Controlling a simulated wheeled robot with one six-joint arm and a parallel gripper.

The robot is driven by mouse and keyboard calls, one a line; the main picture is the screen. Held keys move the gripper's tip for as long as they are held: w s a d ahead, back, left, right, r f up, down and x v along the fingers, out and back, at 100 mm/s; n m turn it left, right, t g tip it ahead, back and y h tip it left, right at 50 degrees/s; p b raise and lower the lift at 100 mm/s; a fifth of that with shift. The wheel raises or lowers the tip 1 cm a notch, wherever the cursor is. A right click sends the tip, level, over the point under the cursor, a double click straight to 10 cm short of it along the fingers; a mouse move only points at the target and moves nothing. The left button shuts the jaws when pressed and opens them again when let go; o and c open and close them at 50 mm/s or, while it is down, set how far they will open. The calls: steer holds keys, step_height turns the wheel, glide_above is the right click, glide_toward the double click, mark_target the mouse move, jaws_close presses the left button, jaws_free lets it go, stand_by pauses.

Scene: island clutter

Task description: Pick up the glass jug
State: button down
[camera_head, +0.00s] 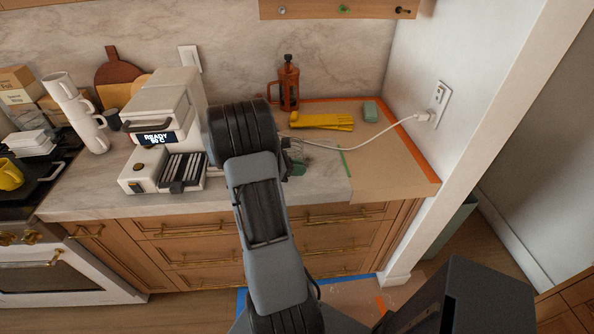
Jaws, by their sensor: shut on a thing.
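My arm reaches over the counter and hides most of its own end. Part of my gripper (287,146) shows as dark pieces just right of the black wrist joint. It is shut on a clear, faintly outlined thing, which I take to be the glass jug (298,150). The jug is small in the view and mostly hidden behind the arm. I cannot tell whether it touches the counter.
A brown French press (289,88) stands behind, near yellow gloves (322,121) and a green block (370,111). A white cable (388,132) crosses the right counter to the wall outlet. Left are a white coffee machine (165,110) and stacked mugs (76,108).

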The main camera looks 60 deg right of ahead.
steer(key=w+a+r+b, duration=0.1)
steer(key=w+a+r, duration=0.1)
steer(key=a+r, duration=0.4)
steer(key=w+a+r+b, duration=0.1)
steer(key=w+a+r, duration=0.2)
steer(key=a+r, duration=0.2)
steer(key=shift+w+a+r, duration=0.35)
steer(key=shift+a, duration=0.55)
